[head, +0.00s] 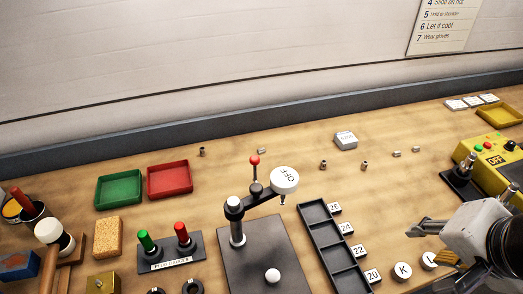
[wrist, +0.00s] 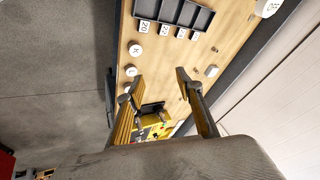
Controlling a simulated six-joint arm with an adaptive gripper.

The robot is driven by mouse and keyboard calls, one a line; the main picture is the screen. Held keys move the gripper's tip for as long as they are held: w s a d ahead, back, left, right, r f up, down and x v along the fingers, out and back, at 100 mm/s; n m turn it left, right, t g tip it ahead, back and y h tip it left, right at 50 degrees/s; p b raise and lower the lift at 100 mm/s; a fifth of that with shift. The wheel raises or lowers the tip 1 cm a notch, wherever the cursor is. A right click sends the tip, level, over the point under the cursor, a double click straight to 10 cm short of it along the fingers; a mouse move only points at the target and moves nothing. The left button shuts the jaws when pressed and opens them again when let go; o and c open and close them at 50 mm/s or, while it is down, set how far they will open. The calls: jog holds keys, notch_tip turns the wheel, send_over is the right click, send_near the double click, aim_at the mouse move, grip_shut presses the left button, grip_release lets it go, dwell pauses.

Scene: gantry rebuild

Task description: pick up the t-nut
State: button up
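Several small metal parts lie apart on the wooden bench in the head view. Small grey blocks, (head: 396,154), (head: 416,149) and (head: 262,150), could be t-nuts; they are too small to tell for sure. Short dark brownish cylinders (head: 323,165) lie among them. A small part (wrist: 213,49) also shows in the wrist view. My gripper (head: 432,240) is at the lower right of the head view, over the bench and nearer than the small parts. In the wrist view its two fingers (wrist: 160,78) stand wide apart with nothing between them.
A black compartment tray (head: 335,245) with numbered tiles lies left of my gripper. A round K disc (head: 403,271) is beside it. A yellow control box (head: 490,155) stands at right. A lever fixture (head: 238,235), red tray (head: 170,180) and green tray (head: 119,188) are further left. The back strip is mostly clear.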

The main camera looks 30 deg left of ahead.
jog(key=w+a+f+m+y, duration=0.2)
jog(key=w+a+m+y, duration=0.2)
jog(key=w+a+m, duration=1)
jog(key=m+g+y, duration=0.1)
jog(key=m, duration=0.5)
send_near(261, 151)
jog(key=shift+w+a+r, duration=0.1)
jog(key=shift+w+r, duration=0.15)
jog(key=shift+r, duration=0.35)
jog(key=shift+a+f+m, duration=0.2)
jog(key=shift+m, duration=0.2)
jog(key=shift+x, duration=1.35)
